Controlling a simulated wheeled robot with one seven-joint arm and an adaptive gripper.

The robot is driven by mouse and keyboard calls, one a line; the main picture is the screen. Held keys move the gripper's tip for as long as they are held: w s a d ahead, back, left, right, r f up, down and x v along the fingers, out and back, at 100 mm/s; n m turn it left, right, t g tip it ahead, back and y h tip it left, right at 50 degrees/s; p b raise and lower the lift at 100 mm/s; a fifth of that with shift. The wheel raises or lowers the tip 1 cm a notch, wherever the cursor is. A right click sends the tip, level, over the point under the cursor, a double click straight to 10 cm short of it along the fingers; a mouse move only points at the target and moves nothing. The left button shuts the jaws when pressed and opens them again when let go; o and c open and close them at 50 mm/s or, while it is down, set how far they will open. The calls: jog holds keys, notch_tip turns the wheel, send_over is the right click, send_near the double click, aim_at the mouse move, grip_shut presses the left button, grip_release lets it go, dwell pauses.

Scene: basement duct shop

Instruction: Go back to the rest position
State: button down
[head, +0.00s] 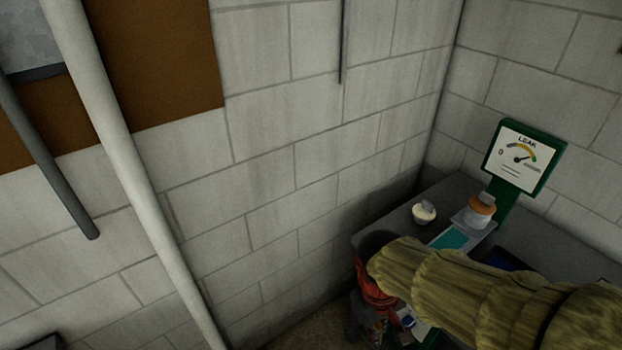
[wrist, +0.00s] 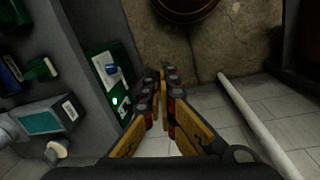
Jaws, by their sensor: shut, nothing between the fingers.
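My gripper (wrist: 163,88) shows in the wrist view, its dark fingers with yellow-orange sides closed together and nothing held between them. In the head view my arm, in a quilted khaki sleeve, reaches in from the lower right across the bench. The red and dark wrist end hangs low at the bench's front left edge, and the fingertips cannot be made out there.
The grey bench (head: 400,224) stands in the wall corner. On it are a leak gauge (head: 521,157), an orange-banded part (head: 481,206) and a cream knob-like piece (head: 424,212). A green panel (wrist: 108,80) is left of the fingers. A pale pipe (head: 130,160) stands left.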

jog(key=s+d+r+m+t, duration=0.1)
jog(key=d+r+m+t, duration=0.1)
jog(key=r, duration=0.5)
jog(key=s+d+r+m+t+y, duration=0.1)
jog(key=s+d+r+m+t, duration=0.1)
jog(key=r, duration=0.5)
jog(key=shift+d+t, duration=0.65)
jog(key=shift+t, duration=0.05)
